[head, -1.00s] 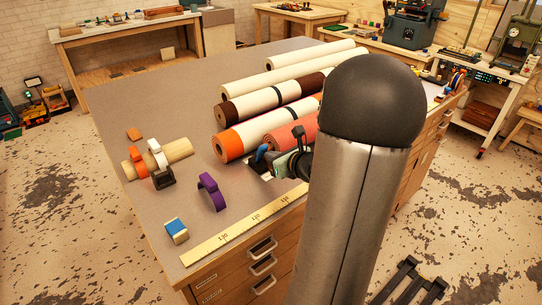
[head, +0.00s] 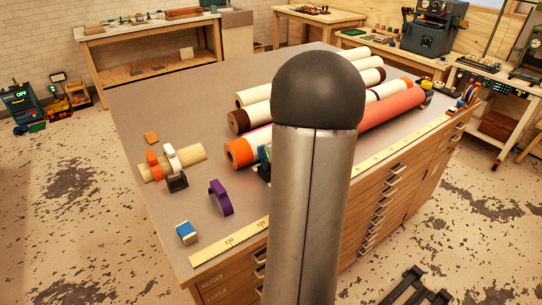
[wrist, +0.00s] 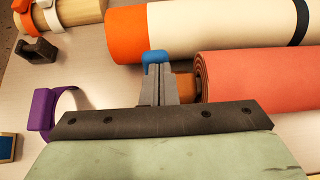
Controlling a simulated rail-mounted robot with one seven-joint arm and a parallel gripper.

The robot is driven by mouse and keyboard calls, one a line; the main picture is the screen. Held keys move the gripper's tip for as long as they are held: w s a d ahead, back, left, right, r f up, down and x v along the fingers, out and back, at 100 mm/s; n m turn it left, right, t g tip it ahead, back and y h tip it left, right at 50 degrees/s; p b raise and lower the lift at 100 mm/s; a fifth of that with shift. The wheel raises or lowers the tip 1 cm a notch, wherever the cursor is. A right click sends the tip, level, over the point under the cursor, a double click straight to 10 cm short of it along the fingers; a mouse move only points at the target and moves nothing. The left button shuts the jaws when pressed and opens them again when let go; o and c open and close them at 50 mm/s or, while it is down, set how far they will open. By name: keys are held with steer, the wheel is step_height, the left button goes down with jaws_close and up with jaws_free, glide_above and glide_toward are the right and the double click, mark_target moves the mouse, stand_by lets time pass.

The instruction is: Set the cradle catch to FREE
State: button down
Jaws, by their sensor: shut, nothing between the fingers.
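My gripper (wrist: 157,88) shows in the wrist view with its grey fingers shut together and nothing between them. Its fingers are beside the end of a red roll (wrist: 260,75), near that roll's brown core (wrist: 187,86). A blue piece (wrist: 156,58) shows at the fingertips; I cannot tell whether it is part of the gripper or a separate part. In the head view my arm hides most of the gripper. No marked cradle catch or FREE label is readable.
A purple clip (head: 220,197) and a blue-topped block (head: 186,232) lie at the table's left front. An orange-ended cream roll (wrist: 215,33) lies behind the red roll. A yellow ruler (head: 232,242) runs along the front edge. The left back of the table is clear.

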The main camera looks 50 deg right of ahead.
steer(key=shift+w+d+b, duration=0.15)
steer(key=shift+w+b, duration=0.15)
steer(key=shift+w, duration=0.55)
steer(key=shift+w+r, duration=0.1)
steer(key=shift+w+r, duration=0.1)
steer(key=shift+w, duration=0.05)
steer(key=s+a+r+p, duration=0.1)
steer(key=s+r, duration=0.6)
steer(key=r, duration=0.4)
steer(key=shift+s, duration=0.1)
